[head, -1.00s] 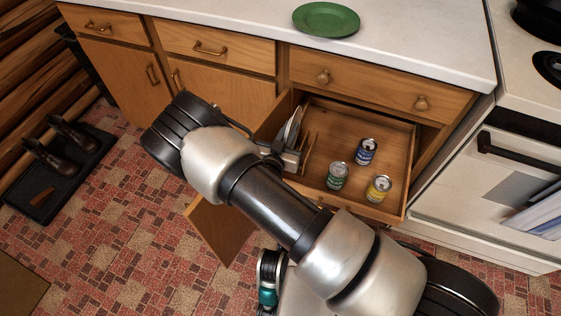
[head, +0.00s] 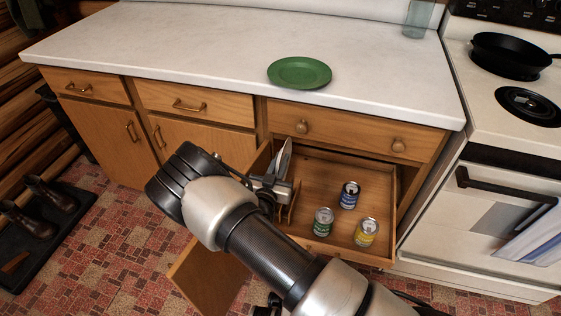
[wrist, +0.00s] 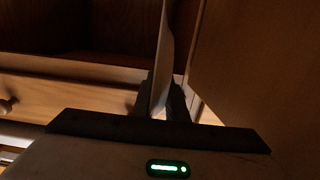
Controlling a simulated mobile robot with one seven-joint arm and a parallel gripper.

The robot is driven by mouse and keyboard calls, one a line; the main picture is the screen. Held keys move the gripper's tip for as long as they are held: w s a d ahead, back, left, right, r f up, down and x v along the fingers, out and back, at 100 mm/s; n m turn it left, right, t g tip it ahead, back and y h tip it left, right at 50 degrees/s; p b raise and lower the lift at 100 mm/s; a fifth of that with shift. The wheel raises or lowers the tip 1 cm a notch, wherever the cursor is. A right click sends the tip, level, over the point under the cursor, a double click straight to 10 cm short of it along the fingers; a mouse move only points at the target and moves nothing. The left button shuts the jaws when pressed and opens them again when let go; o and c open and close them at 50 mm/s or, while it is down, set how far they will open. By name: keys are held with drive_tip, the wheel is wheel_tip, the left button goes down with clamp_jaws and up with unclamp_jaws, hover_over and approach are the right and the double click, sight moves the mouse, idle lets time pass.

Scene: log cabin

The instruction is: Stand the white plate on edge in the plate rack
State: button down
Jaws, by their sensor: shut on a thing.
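The white plate (head: 284,160) stands nearly upright, seen close to edge-on, at the left side of the open drawer in the head view. My gripper (head: 274,184) is shut on its lower part. The wrist view shows the plate (wrist: 163,55) as a thin upright strip between the two dark fingers (wrist: 161,97). The wooden plate rack (head: 291,207) is in the drawer's left part, close by the gripper and mostly hidden by it and my arm. I cannot tell whether the plate touches the rack.
A green plate (head: 299,72) lies on the counter (head: 200,45) above. An open cabinet door (head: 208,275) stands below the drawer.

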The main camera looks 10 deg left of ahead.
drive_tip(key=shift+f+b, duration=1.5)
drive_tip(key=shift+f, duration=1.05)
wheel_tip(320, 180, down, 9)
idle(3.0)
drive_tip(key=c, duration=1.7)
unclamp_jaws()
drive_tip(key=shift+f, duration=0.1)
drive_tip(key=shift+s, duration=0.15)
